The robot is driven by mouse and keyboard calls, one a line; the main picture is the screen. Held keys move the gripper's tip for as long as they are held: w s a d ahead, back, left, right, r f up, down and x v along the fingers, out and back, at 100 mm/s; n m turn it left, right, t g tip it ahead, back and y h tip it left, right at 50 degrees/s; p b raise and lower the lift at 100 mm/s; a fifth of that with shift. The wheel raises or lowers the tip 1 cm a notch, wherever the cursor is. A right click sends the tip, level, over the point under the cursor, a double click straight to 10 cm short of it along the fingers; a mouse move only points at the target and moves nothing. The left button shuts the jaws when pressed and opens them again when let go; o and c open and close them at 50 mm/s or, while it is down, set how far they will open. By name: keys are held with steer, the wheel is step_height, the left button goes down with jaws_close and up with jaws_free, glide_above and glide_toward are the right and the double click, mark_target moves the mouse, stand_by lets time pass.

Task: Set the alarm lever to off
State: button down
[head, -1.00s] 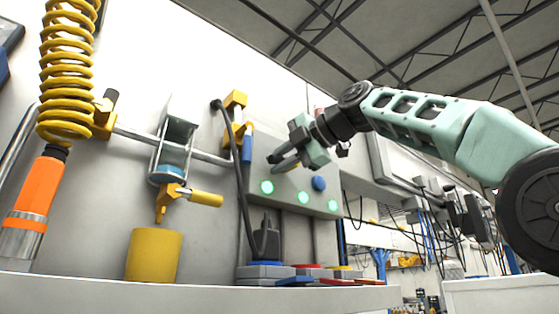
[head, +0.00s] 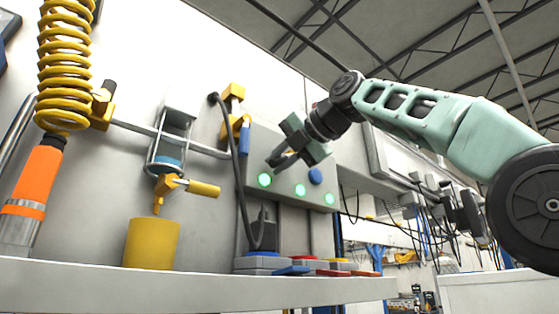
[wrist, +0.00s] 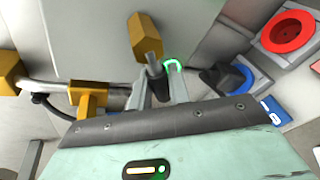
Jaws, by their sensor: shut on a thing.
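My gripper (head: 276,160) is in front of the grey panel (head: 262,150), just above its left green light (head: 264,180). In the wrist view, my two fingers (wrist: 161,90) are close together around a slim metal stem with a dark end (wrist: 153,65), which I take for the alarm lever. A yellow block (wrist: 143,35) shows at the stem's far end. In the head view my fingers hide the lever, and its setting cannot be read. My gripper is shut on it.
A blue button (head: 315,177) and more green lights (head: 300,190) are on the panel. A dark cable (head: 236,170) hangs left of it. A yellow handle (head: 203,189) sticks out farther left. Red, blue and yellow buttons stand on the shelf (head: 200,285) below.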

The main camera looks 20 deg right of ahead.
steer(key=shift+f, duration=0.15)
steer(key=c, duration=1.3)
jaws_free()
steer(key=v, duration=1.7)
steer(key=shift+s+d+b, duration=0.15)
steer(key=shift+d+b, duration=0.05)
steer(key=shift+b, duration=0.2)
